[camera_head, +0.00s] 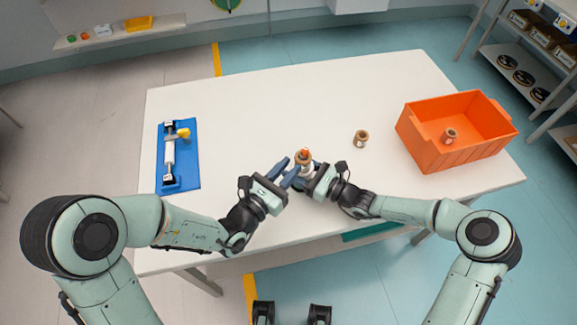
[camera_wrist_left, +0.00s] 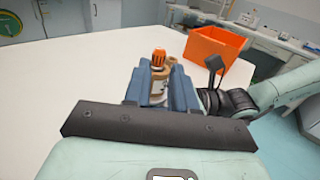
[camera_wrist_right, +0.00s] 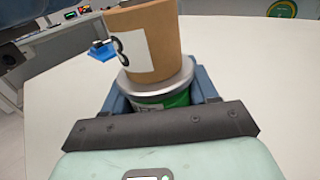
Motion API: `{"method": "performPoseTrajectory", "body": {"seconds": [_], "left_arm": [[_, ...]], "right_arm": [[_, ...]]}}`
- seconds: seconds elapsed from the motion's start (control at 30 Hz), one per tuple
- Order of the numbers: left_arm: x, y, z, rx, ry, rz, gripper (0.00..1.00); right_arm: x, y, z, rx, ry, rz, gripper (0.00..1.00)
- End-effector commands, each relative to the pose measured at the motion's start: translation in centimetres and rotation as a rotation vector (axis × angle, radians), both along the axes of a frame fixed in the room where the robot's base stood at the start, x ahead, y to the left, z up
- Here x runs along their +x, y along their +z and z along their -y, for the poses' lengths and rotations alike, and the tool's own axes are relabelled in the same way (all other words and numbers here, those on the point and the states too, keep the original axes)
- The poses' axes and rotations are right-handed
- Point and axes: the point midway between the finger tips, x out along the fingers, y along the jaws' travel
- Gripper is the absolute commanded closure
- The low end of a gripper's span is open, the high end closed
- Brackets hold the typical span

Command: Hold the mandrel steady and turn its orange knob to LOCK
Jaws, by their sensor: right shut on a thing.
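The mandrel (camera_head: 304,158) stands near the table's front middle with a brown core around it and an orange knob (camera_head: 305,151) on top. The knob also shows in the left wrist view (camera_wrist_left: 158,58); its setting is too small to read. My right gripper (camera_head: 307,172) is shut on the mandrel's lower part, below a silver flange (camera_wrist_right: 160,82); the brown core (camera_wrist_right: 150,42) with a white label sits above it. My left gripper (camera_head: 286,170) is open, its fingers apart just left of the mandrel, lower than the knob and not visibly closed on anything.
A blue plate (camera_head: 184,176) with a clamp-like device and yellow knob lies at the table's left. A loose brown core (camera_head: 361,137) stands right of the mandrel. An orange crate (camera_head: 428,150) at the right holds another core (camera_head: 450,135). The table's back middle is clear.

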Motion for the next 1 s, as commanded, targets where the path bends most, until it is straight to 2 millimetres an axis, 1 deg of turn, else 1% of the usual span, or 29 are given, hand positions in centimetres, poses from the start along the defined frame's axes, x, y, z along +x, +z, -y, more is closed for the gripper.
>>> {"method": "performPoseTrajectory", "body": {"seconds": [0.03, 0.07, 0.17, 0.27, 0.4, 0.57, 0.67, 0.8, 0.87, 1.0], "left_arm": [[0.1, 0.1, 0.0, -0.007, -0.002, -0.001, 0.93], [0.2, 0.1, -0.1, -0.017, -0.004, -0.001, 1.00], [0.6, 0.6, -0.3, -0.079, -0.024, -0.010, 1.00], [1.3, 1.5, -0.7, -0.190, -0.067, -0.030, 1.00], [2.1, 2.7, -1.6, -0.378, -0.169, -0.091, 1.00], [2.5, 3.6, -2.8, -0.565, -0.311, -0.209, 1.00], [2.4, 3.8, -3.6, -0.659, -0.401, -0.311, 1.00], [2.0, 3.6, -5.1, -0.763, -0.515, -0.490, 1.00], [1.7, 3.3, -5.8, -0.796, -0.557, -0.581, 1.00], [0.8, 2.2, -7.6, -0.857, -0.626, -0.817, 1.00]], "right_arm": [[0.0, 0.0, 0.0, 0.000, -0.001, 0.000, 0.82], [0.0, 0.0, 0.0, 0.000, -0.001, 0.000, 0.82], [0.0, 0.0, 0.0, 0.000, -0.001, 0.000, 0.82], [0.0, 0.0, 0.0, 0.000, -0.001, 0.000, 0.82], [0.0, 0.0, 0.0, 0.000, -0.001, 0.000, 0.82], [0.0, 0.0, 0.0, 0.000, -0.001, 0.000, 0.82], [0.0, 0.0, 0.0, 0.000, -0.001, 0.000, 0.82], [0.0, 0.0, 0.0, 0.000, -0.001, 0.000, 0.82], [0.0, 0.0, 0.0, 0.000, -0.001, 0.000, 0.82], [0.0, 0.0, 0.0, 0.000, 0.000, 0.000, 0.82]]}}
